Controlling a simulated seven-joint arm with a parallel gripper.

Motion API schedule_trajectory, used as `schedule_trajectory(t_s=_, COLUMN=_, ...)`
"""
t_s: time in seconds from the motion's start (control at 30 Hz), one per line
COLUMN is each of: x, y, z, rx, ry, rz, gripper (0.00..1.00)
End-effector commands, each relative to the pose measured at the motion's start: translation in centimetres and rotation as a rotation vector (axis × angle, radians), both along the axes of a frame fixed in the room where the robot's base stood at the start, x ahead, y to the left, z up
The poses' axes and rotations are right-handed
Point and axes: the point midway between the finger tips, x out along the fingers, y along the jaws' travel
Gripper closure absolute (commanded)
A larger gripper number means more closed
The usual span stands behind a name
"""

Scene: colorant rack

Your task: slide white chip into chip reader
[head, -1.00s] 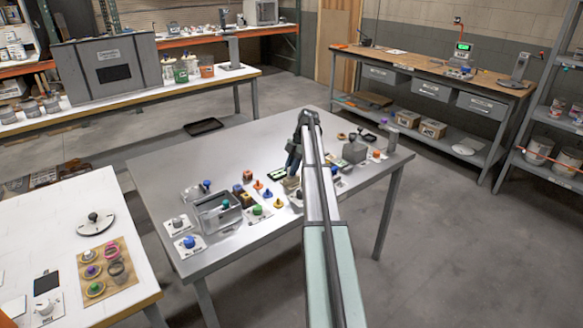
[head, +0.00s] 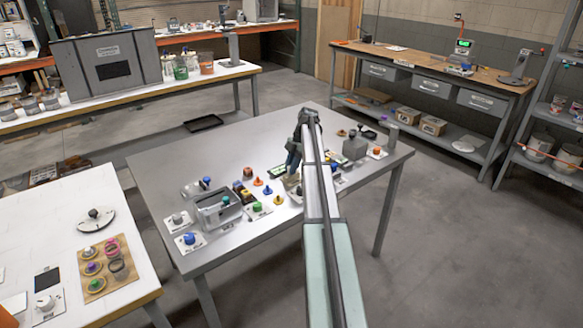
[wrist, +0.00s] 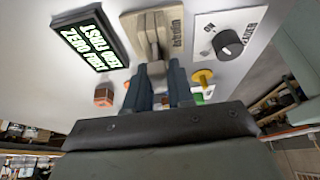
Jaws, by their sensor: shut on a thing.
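My gripper (wrist: 162,88) is shut on a small pale piece, apparently the white chip (wrist: 156,68), mostly hidden by the dark blue fingers. The fingertips are at the near end of a beige block with a grey channel (wrist: 150,22), which seems to be the chip reader; its side label is too small to read. I cannot tell whether the chip is inside the channel. A white plate with a black knob (wrist: 230,43), marked ON and READER, lies to its right. In the head view my gripper (head: 292,172) is low over the middle of the metal table.
A black display (wrist: 90,40) with green text including "ZERO FIRST" lies left of the block. An orange piece (wrist: 104,96) and a yellow knob (wrist: 203,77) are close to the fingers. A grey open box (head: 217,209) stands nearer the table's front left. The table's back left (head: 185,155) is clear.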

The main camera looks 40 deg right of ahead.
Motion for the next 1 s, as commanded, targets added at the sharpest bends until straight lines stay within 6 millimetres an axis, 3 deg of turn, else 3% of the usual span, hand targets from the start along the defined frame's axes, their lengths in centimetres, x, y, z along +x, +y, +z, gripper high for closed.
schedule_trajectory(t_s=1.0, x=0.0, y=0.0, z=2.6, rx=0.000, ry=0.000, rz=0.000, gripper=1.00)
